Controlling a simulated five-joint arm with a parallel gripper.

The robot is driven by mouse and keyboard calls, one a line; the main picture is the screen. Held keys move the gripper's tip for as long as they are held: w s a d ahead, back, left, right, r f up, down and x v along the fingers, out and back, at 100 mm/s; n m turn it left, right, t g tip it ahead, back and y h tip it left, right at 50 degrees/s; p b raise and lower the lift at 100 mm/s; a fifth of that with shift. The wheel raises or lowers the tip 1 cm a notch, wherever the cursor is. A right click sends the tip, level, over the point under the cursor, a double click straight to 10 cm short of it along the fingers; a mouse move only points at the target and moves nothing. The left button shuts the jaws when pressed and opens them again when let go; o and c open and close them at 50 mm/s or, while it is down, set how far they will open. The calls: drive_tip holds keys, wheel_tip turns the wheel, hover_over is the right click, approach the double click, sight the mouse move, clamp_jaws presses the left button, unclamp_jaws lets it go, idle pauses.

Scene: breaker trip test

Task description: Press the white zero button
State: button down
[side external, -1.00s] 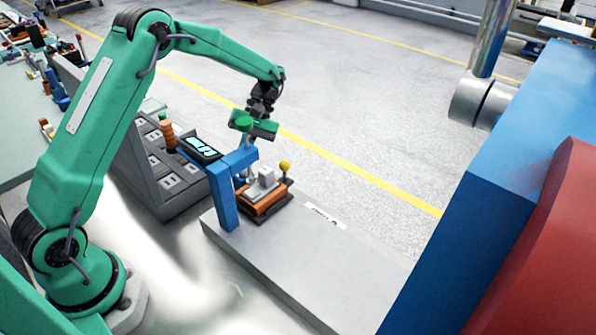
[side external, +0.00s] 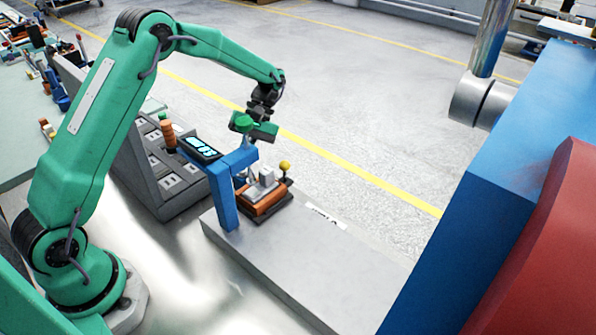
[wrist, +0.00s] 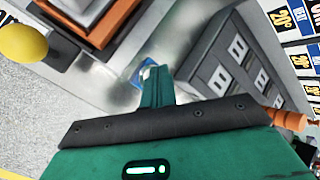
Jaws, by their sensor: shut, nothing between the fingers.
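The blue stand (side external: 226,195) rises from the grey bench, with a dark display (side external: 200,148) showing pale blue digits at its top. My gripper (side external: 244,140) is shut and empty, pointing down over the stand's blue arm, just right of the display. In the wrist view my shut gripper (wrist: 152,76) has its tip over a small blue patch (wrist: 142,74) of the stand. A small whitish spot shows at the fingertips; I cannot tell whether it is the white zero button or whether I touch it. The button is not clear in the side view.
An orange and grey breaker device (side external: 262,194) with a yellow knob (side external: 285,165) sits on the bench (side external: 310,255), close to the stand. A grey panel with sockets (side external: 170,180) and an orange handle (side external: 167,130) stand to the left. The bench's right part is clear.

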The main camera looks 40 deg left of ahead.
drive_tip(key=shift+r, duration=0.9)
drive_tip(key=shift+r, duration=0.1)
drive_tip(key=shift+r, duration=2.45)
drive_tip(key=s+d+r+m+t, duration=0.3)
drive_tip(key=s+r+m+t, duration=0.25)
drive_tip(key=s+r, duration=0.35)
drive_tip(key=s+d+r+m+t, duration=0.1)
drive_tip(key=s+m+t, duration=0.4)
drive_tip(key=s, duration=0.5)
drive_tip(key=shift+s+d+r+t+y, duration=0.3)
drive_tip(key=shift+r+t, duration=0.35)
drive_tip(key=shift+t, duration=0.6)
